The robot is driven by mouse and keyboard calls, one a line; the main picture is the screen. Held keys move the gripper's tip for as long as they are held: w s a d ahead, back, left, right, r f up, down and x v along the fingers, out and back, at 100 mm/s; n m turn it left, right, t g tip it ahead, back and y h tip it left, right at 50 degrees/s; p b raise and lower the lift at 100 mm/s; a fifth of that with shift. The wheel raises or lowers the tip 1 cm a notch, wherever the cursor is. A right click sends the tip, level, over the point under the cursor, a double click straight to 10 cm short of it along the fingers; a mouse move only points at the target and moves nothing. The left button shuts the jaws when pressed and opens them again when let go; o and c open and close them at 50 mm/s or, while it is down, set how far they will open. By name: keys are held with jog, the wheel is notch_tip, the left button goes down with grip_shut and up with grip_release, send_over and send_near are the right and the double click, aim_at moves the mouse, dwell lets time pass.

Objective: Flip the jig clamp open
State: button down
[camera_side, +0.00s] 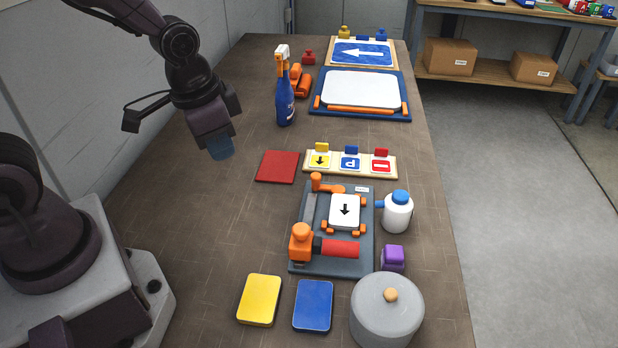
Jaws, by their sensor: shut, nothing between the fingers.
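The jig (364,256) is a dark grey-blue plate lying on the table. It bears a small white sign blank with a black down arrow (345,212), set between orange stops. The jig clamp (302,243) is an orange block at the plate's near left, with a red handle (340,248) lying flat to the right, in front of the sign blank. An orange knob piece (318,182) stands at the plate's far left. My gripper (221,150) is shut and empty, in the air up and left of the jig, well apart from it. Its fingertips point down.
A white bottle with a blue cap (397,212) and a purple block (393,258) stand right of the jig. Nearer are a grey lidded pot (386,312), yellow pad (260,300) and blue pad (313,305).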

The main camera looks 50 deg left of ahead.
jog(key=w+f+m+t, duration=0.4)
jog(key=w+f+m, duration=0.3)
jog(key=w, duration=0.2)
jog(key=shift+d+f, duration=0.3)
jog(key=shift+d, duration=0.1)
jog(key=shift+w+f, duration=0.1)
send_near(321, 190)
jog(key=shift+s+d+f, duration=0.85)
jog(key=shift+d+f, duration=0.2)
jog(key=shift+f, duration=0.05)
jog(key=w+a, duration=0.1)
jog(key=w+a+f, duration=0.1)
jog(key=w, duration=0.1)
jog(key=shift+w+f, duration=0.15)
jog(key=shift+w+a, duration=0.1)
jog(key=shift+w, duration=0.1)
jog(key=shift+h, duration=0.3)
